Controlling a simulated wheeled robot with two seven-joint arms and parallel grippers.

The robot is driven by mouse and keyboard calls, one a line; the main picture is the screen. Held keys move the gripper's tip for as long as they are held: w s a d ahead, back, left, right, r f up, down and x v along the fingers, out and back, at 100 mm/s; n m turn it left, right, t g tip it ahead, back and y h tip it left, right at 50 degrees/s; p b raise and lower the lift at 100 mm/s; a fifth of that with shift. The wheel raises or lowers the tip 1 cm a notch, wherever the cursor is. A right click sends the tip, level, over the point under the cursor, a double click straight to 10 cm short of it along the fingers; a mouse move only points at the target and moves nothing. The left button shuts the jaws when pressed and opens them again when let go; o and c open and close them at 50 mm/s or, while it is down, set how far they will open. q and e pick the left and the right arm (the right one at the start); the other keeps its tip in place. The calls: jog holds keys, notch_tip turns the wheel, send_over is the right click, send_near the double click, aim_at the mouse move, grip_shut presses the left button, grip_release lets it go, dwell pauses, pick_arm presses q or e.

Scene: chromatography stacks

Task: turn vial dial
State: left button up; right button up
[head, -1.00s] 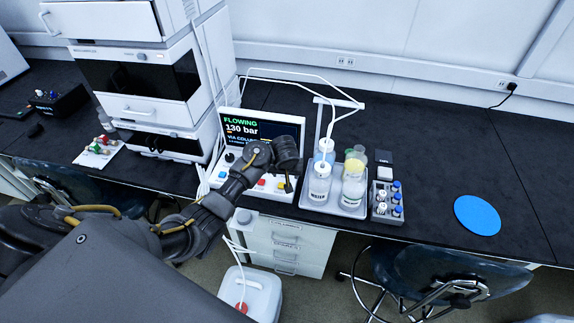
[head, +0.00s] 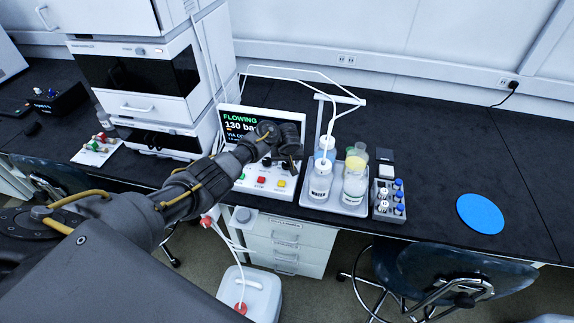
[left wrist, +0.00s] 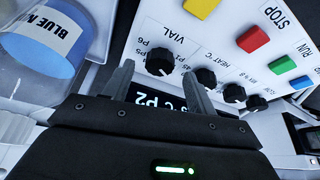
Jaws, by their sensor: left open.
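The vial dial (left wrist: 160,62) is a black ribbed knob on the white control panel (left wrist: 215,35), with the word VIAL and position marks beside it. In the left wrist view my left gripper (left wrist: 157,80) is open, with one finger on each side of the dial; I cannot tell whether they touch it. In the head view my left gripper (head: 287,160) is in front of the panel's right side and hides part of it. The panel's screen (head: 240,125) reads FLOWING and 130 bar. My right gripper is not in view.
More black knobs (left wrist: 206,78) sit close beside the dial, with coloured buttons (left wrist: 252,39) near them. A tray (head: 311,201) with bottles (head: 320,183) stands just right of the panel, under white tubing. A vial rack (head: 388,211) and blue disc (head: 480,214) lie further right.

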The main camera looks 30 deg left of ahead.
pick_arm(q)
jog(key=shift+x, duration=1.1)
jog(key=shift+c, duration=0.5)
jog(key=c, duration=0.9)
jog(key=shift+m, duration=0.7)
jog(key=shift+a+m+t+h+p, duration=0.1)
jog(key=shift+m+t+h+p, duration=0.4)
jog(key=shift+m, duration=0.6)
jog(key=shift+a+m+h+b, duration=0.1)
jog(key=shift+m+h+b, duration=0.6)
jog(key=shift+m, duration=1.3)
jog(key=shift+s+m+h, duration=0.1)
jog(key=shift+m+h, duration=0.2)
